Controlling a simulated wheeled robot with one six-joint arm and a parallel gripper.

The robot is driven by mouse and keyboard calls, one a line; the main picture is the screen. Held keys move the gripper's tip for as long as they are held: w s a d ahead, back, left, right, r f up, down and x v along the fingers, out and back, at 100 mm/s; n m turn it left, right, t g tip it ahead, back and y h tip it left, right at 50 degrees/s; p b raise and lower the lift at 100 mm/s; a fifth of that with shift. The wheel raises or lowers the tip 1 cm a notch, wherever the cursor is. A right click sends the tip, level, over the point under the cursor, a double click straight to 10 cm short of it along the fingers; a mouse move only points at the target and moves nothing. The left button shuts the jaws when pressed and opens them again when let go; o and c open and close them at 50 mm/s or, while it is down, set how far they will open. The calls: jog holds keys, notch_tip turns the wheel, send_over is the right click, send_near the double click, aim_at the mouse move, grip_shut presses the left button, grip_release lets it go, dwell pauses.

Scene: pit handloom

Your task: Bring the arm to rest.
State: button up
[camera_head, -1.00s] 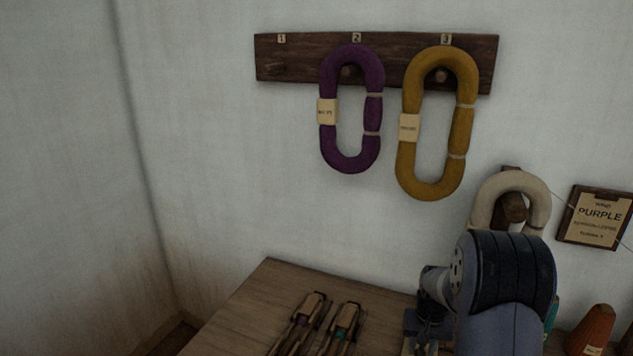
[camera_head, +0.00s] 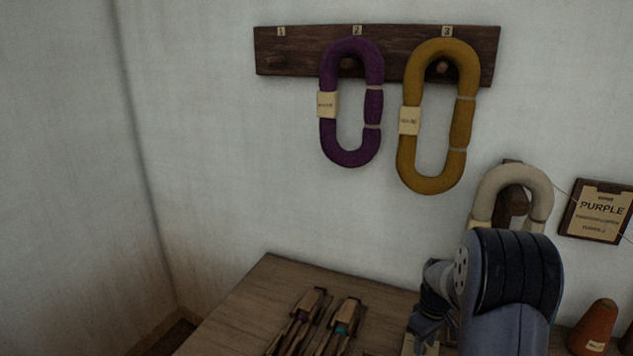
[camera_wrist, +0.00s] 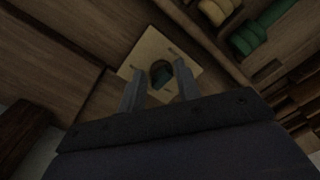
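In the wrist view the two fingers of my gripper (camera_wrist: 159,70) stand apart with no object visibly clamped between them. Beyond them is a pale square plate (camera_wrist: 150,48) with a dark round opening or teal-dark object at its middle; I cannot tell which, nor how far off it is. In the head view my arm is bent over the right part of the wooden table (camera_head: 245,310). The gripper end (camera_head: 428,325) points down there, partly hidden by my own arm.
A purple hank (camera_head: 328,145) and a mustard hank (camera_head: 461,125) hang from a peg board (camera_head: 285,62). A cream hank (camera_head: 542,190) hangs behind my arm, beside a sign reading PURPLE (camera_head: 597,212). Shuttles (camera_head: 340,325) lie on the table; an orange cone (camera_head: 594,325) stands right.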

jog(key=shift+n, duration=0.4)
notch_tip(320, 180, up, 11)
jog(key=p, duration=0.1)
jog(key=shift+f, duration=0.2)
